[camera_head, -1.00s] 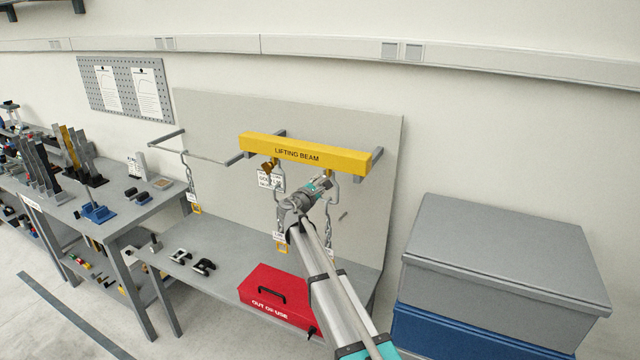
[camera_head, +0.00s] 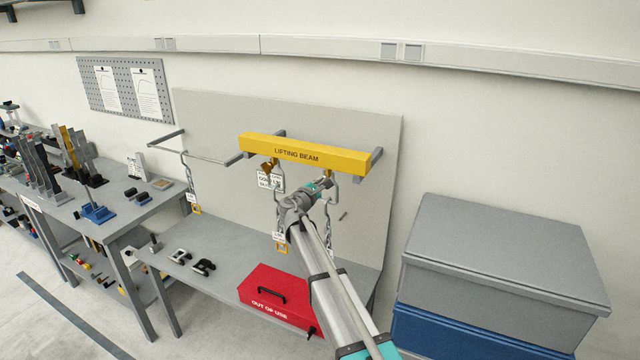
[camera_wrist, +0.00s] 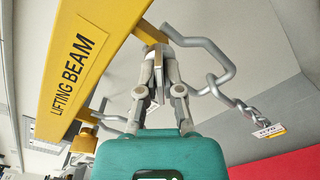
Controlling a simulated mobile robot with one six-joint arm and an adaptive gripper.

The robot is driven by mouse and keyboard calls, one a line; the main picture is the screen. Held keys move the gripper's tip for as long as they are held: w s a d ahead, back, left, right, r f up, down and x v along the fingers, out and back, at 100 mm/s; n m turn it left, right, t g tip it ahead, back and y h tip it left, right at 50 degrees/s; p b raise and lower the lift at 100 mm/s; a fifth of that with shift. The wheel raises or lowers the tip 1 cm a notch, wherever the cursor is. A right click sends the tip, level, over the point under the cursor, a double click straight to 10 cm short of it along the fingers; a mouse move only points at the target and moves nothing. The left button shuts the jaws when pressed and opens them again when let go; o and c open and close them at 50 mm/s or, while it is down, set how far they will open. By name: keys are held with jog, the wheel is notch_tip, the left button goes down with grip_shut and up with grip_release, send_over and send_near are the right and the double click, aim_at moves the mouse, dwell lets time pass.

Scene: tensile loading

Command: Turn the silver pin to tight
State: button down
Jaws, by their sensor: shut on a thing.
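The yellow lifting beam (camera_head: 300,152) runs across the wall frame, and it also shows in the wrist view (camera_wrist: 85,60). A silver bent shackle (camera_wrist: 210,45) hangs at its right end with a silver chain (camera_wrist: 245,107) below it. My gripper (camera_wrist: 156,58) is shut, its fingertips close together at the beam's lower edge beside the shackle. In the head view my gripper (camera_head: 322,186) is under the beam's right part. The silver pin itself is mostly hidden between the fingertips; I cannot tell how far it is turned.
A tag (camera_wrist: 269,131) hangs on the chain. Grey and blue boxes (camera_head: 505,265) stand right.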

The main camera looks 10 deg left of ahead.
jog(key=shift+w+m, duration=0.1)
jog(key=shift+m, duration=0.3)
jog(key=m, duration=0.9)
jog(key=shift+w+a+r, duration=0.1)
jog(key=m, duration=1)
jog(key=shift+m, duration=0.3)
jog(key=c, duration=0.8)
grip_release()
